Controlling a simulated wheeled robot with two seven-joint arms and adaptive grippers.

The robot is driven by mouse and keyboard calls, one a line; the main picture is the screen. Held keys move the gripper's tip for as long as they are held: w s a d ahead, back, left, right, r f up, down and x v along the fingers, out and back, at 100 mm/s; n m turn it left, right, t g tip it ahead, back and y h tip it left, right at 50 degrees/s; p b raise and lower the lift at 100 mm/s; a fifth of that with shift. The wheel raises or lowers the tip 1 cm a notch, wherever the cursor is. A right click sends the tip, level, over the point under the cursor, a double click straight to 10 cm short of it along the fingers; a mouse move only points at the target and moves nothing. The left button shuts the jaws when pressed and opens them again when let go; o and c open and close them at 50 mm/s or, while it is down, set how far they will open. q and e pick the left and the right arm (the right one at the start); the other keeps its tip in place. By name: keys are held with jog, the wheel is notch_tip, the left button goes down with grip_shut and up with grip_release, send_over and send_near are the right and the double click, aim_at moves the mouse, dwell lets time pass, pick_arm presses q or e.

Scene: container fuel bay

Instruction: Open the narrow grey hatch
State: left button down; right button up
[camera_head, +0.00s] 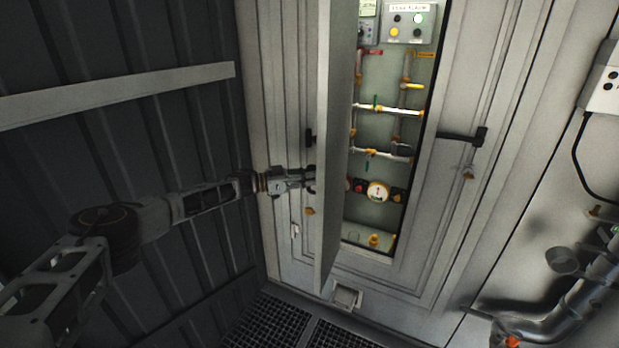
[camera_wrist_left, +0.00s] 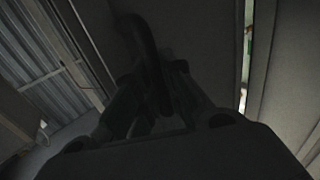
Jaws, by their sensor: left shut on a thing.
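The narrow grey hatch (camera_head: 335,150) stands swung open in the head view, seen nearly edge-on. Behind it is a lit recess (camera_head: 372,222) with pipes, yellow valves and a gauge. My left gripper (camera_head: 308,180) is at the hatch's left-hand face, by its dark handle (camera_head: 310,137). In the left wrist view, the fingers of my left gripper (camera_wrist_left: 160,100) are shut around a dark curved bar (camera_wrist_left: 152,55), which looks like the hatch handle. The exact finger contact is dark and hard to make out. My right gripper is in neither view.
A second dark handle (camera_head: 465,136) sits on the panel right of the recess. Metal pipes (camera_head: 565,315) stick out at the lower right. Dark ribbed wall (camera_head: 140,130) with a light rail (camera_head: 120,95) lies at left. Floor grating (camera_head: 265,322) is clear below.

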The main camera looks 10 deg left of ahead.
pick_arm(q)
jog(key=c, duration=1.5)
grip_release()
jog(key=shift+a, duration=0.1)
jog(key=shift+v, duration=5.9)
jog(key=shift+s, duration=0.1)
